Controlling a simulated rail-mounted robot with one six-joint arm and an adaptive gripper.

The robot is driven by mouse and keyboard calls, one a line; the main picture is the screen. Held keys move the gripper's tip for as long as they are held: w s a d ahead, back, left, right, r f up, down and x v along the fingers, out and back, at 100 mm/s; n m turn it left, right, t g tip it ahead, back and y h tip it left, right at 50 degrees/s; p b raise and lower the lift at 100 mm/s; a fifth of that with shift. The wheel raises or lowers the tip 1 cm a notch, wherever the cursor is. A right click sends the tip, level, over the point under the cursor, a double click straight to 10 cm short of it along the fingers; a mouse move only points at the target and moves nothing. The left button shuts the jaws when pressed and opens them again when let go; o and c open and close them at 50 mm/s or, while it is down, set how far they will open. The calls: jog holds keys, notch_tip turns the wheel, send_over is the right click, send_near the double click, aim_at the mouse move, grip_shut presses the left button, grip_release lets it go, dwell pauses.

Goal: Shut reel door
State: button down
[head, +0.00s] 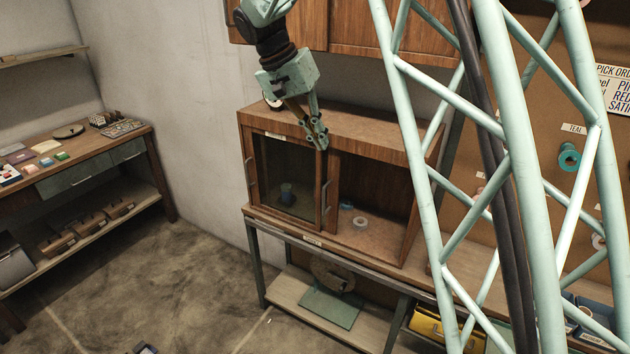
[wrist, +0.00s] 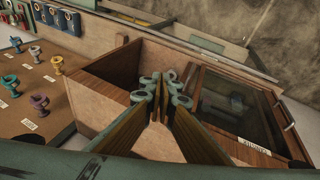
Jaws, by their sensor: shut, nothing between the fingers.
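The wooden cabinet (head: 375,135) stands on a bench. Its left half is covered by a glass door (head: 285,175) in a wooden frame, with upright handles at both sides. The right half is open and shows a white reel (head: 360,222) and a small blue-white roll (head: 346,205) on its floor. My gripper (head: 318,138) is shut and empty, near the upper right corner of the glass door; contact cannot be told. The wrist view shows my shut fingertips (wrist: 160,93) between the open compartment (wrist: 115,70) and the glass door (wrist: 235,105).
A pegboard (head: 570,110) with reels hangs to the right, behind my green lattice column. A lower shelf (head: 330,310) sits under the cabinet. A side bench (head: 90,150) with small items stands at the left. The floor between is mostly clear.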

jog(key=w+a+f+m+h+p, duration=0.1)
jog(key=w+a+f+p, duration=0.1)
jog(key=w+a+f, duration=0.7)
notch_tip(320, 180, down, 3)
jog(key=shift+w+a+r+m+h+p, duration=0.2)
jog(key=shift+w+a+m+h+p, duration=0.15)
jog(key=shift+w, duration=0.8)
jog(key=shift+d+f, duration=0.1)
jog(key=shift+d, duration=0.05)
jog(key=shift+s+d+f+p, duration=0.15)
jog(key=shift+s+d+f, duration=0.05)
jog(key=shift+d+f, duration=1.25)
jog(key=shift+s+d+f+p, duration=0.15)
jog(key=shift+d+f+p, duration=0.05)
jog(key=shift+d+f, duration=1.3)
jog(key=shift+s+d+f+p, duration=0.15)
jog(key=shift+s+d+f, duration=0.05)
jog(key=shift+d+f, duration=1.25)
jog(key=shift+s, duration=0.1)
